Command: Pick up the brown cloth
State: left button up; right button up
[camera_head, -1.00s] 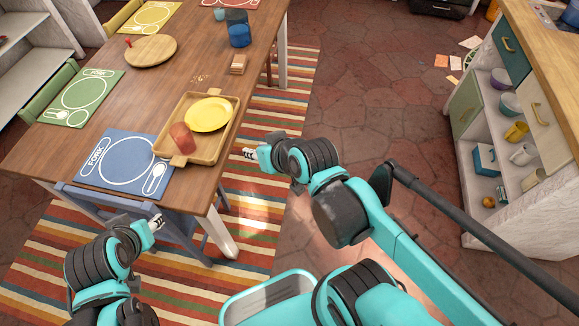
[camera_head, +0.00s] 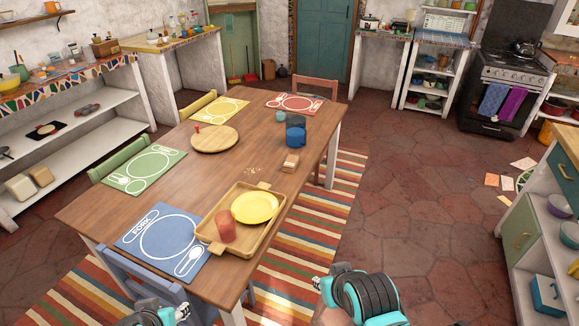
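A small brown folded item (camera_head: 290,163) lies on the wooden table (camera_head: 180,185), near its right edge. It may be the brown cloth, but it is too small to be sure. No other brown cloth is plain to see. My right gripper (camera_head: 319,284) is at the bottom middle, beyond the table's right edge and well apart from the item. My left gripper (camera_head: 182,313) is at the bottom edge, by the blue chair, mostly cut off. Neither gripper shows its fingers clearly, and nothing is visible in them.
A tray (camera_head: 262,241) holds a yellow plate (camera_head: 255,207) and a reddish cup (camera_head: 225,227). Blue cups (camera_head: 296,135) stand behind the brown item, with crumbs (camera_head: 254,171) to its left. A blue chair (camera_head: 130,277) is at the near side.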

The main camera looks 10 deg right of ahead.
aim_at(291, 162)
jog(key=i+l+u, duration=0.15)
jog(key=u, duration=0.25)
jog(key=i+l+u, duration=0.1)
jog(key=l+u, duration=0.15)
jog(key=u, duration=0.15)
jog(key=l+u, duration=0.25)
jog(key=u, duration=0.2)
jog(key=i+l+u, duration=0.15)
jog(key=l, duration=0.75)
jog(key=i+l+u, duration=0.1)
jog(key=l, duration=0.8)
jog(key=l+u, duration=0.15)
jog(key=l, duration=0.75)
jog(key=i, duration=0.05)
